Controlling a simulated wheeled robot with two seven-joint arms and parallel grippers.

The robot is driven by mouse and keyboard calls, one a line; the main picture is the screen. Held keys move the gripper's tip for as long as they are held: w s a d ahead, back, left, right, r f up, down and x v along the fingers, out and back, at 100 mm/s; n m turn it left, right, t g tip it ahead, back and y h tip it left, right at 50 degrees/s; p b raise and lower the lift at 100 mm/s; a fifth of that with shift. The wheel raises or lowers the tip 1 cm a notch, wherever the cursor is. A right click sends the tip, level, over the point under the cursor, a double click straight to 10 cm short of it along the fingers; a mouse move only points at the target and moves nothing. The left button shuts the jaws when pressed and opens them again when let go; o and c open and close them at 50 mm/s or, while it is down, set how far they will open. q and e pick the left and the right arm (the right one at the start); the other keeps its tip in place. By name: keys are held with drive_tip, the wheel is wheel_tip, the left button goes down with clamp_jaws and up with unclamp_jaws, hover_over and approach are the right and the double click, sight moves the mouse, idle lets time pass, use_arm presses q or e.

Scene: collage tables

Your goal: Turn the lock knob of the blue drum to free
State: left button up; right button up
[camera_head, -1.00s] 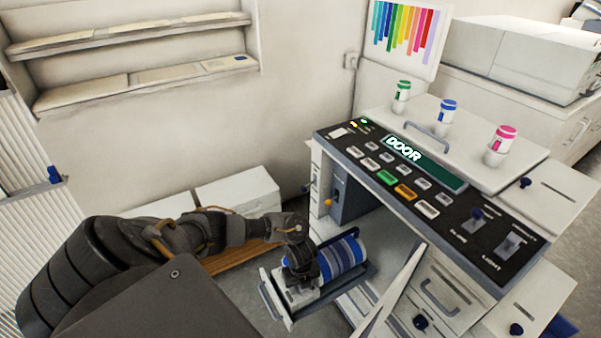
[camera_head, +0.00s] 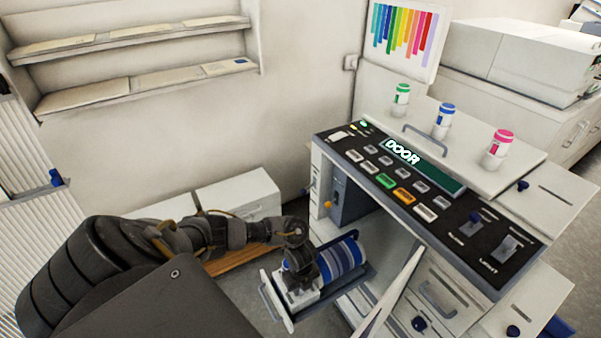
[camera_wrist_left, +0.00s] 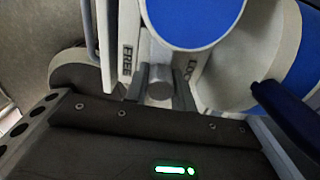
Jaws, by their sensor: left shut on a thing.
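The blue drum (camera_head: 342,260) is a cylinder with blue and white bands, lying on a pulled-out tray (camera_head: 375,272) at the front left of the machine. In the left wrist view the blue drum (camera_wrist_left: 192,18) fills the top. The grey lock knob (camera_wrist_left: 159,83) sits between the printed words FREE, on the left, and LOCK, on the right. My left gripper (camera_wrist_left: 160,92) is shut on the knob, one finger on each side. In the head view my left gripper (camera_head: 299,280) is at the drum's near end and hides the knob. Which word the knob points to cannot be told.
The machine's control panel (camera_head: 405,180) stands above and right of the drum; its display (camera_head: 425,164) reads DOOR. An open door panel (camera_head: 392,290) stands right of the tray. A white cabinet (camera_head: 238,193) stands behind my arm. Green, blue and pink bottles stand on top.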

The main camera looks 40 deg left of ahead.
use_arm(q)
drive_tip(key=n+p, duration=0.3)
drive_tip(key=shift+r, duration=0.25)
drive_tip(key=n+p, duration=0.3)
drive_tip(key=n, duration=0.2)
drive_tip(key=n+p, duration=0.3)
drive_tip(key=n, duration=0.1)
drive_tip(key=shift+f+n+p, duration=0.15)
drive_tip(key=shift+n+p, duration=0.8)
drive_tip(key=shift+n, duration=1.15)
drive_tip(key=o, duration=1)
